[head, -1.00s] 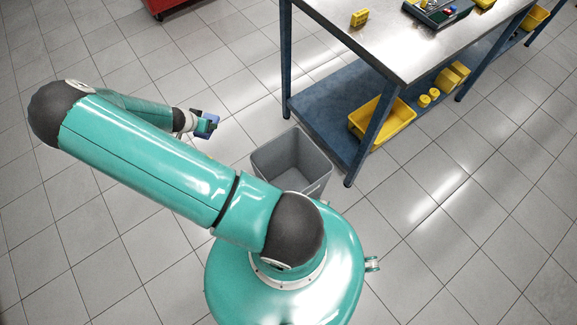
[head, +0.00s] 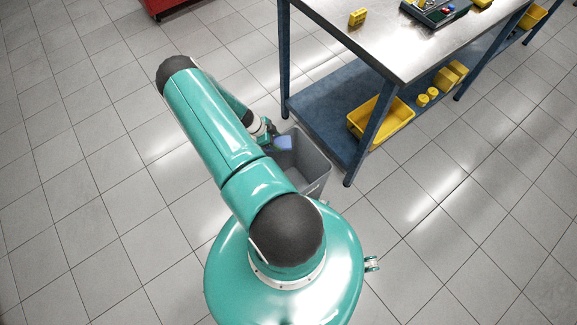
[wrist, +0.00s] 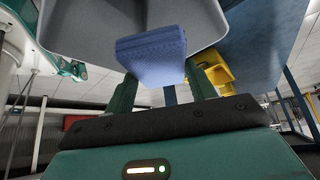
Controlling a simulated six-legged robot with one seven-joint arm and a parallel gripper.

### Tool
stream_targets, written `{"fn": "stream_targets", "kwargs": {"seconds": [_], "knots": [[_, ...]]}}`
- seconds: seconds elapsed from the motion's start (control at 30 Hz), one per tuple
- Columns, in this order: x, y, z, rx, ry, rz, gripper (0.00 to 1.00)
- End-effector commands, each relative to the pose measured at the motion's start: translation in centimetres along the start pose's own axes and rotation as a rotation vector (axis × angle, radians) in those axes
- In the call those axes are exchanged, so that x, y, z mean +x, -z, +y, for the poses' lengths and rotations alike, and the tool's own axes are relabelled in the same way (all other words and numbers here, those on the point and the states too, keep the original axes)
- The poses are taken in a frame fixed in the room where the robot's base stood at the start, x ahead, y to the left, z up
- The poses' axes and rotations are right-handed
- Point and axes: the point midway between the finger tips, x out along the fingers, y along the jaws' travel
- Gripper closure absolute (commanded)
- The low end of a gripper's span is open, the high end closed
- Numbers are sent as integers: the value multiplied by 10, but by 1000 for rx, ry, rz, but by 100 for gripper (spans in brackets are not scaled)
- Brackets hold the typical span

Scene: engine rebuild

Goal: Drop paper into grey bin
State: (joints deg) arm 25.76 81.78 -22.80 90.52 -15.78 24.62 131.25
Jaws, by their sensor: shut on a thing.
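The paper is a blue folded pad (head: 283,143), which also shows in the wrist view (wrist: 152,55). My gripper (head: 275,138) is shut on it, with a dark green finger at each side in the wrist view (wrist: 160,88). The grey bin (head: 315,168) stands on the floor beside the workbench. In the head view the paper overlaps the left far part of the bin's opening; its exact height above the rim is hard to tell. The bin's grey wall (wrist: 85,35) fills the top of the wrist view behind the paper. My arm hides the bin's near left side.
A steel-topped workbench (head: 400,50) with blue legs stands right of the bin. Its lower blue shelf (head: 325,105) holds a yellow tray (head: 362,125) and several yellow parts. A red cabinet (head: 160,6) is at the top left. The tiled floor at left is clear.

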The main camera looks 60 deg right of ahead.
Motion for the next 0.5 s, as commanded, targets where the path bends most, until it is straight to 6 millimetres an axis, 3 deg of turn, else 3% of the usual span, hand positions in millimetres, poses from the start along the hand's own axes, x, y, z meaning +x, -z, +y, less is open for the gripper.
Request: {"fn": "stream_targets", "kwargs": {"seconds": [0.1,0.2,0.5], "knots": [[27,14,10,95,-63,0,81],[40,21,16,149,-96,-2,81],[58,19,20,184,-118,-1,81]]}}
